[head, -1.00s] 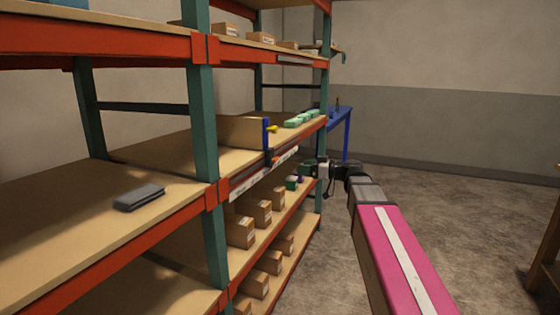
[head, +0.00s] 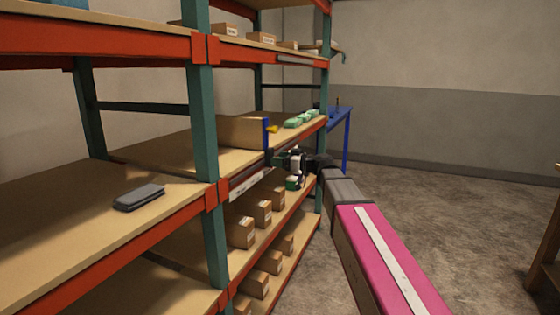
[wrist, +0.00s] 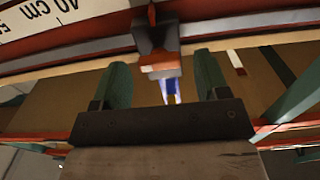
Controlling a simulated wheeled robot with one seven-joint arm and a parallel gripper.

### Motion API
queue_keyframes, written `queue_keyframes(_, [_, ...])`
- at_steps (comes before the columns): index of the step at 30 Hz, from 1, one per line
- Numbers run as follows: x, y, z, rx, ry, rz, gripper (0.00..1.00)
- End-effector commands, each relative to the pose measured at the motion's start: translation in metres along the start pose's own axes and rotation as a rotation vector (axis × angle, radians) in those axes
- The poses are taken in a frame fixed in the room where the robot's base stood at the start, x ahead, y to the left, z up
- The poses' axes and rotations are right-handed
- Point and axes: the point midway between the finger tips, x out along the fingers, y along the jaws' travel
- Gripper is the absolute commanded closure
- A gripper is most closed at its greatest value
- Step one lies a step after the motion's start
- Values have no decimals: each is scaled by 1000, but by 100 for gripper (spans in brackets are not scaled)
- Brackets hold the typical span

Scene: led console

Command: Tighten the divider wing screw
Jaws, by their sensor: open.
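The divider (head: 240,131) is a tan board standing on the middle shelf, with a blue upright (head: 266,133) at its front end. A small yellow part (head: 272,128) sticks out from that upright, perhaps the wing screw. My gripper (head: 281,161) is at the shelf's front edge, just below and in front of the upright. In the wrist view my gripper (wrist: 163,85) is open, its two green fingers apart. No yellow shows there.
A white scale strip (wrist: 60,22) marked 40 cm runs along the shelf front. Green items (head: 301,119) lie right of the divider, and a dark folded item (head: 139,197) lies left. Cardboard boxes (head: 240,232) fill the lower shelves.

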Motion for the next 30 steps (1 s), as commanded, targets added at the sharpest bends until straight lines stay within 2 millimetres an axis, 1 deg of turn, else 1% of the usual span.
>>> queue_keyframes(8, [2, 0, 0, 0, 0, 0, 32])
queue_keyframes(11, [1, 0, 0, 0, 0, 0, 61])
queue_keyframes(12, [1, 0, 0, 0, 0, 0, 74])
queue_keyframes(13, [1, 0, 0, 0, 0, 0, 82])
queue_keyframes(23, [1, 0, 0, 27, 0, 0, 82])
queue_keyframes(30, [1, 1, 0, 146, 0, 0, 82])
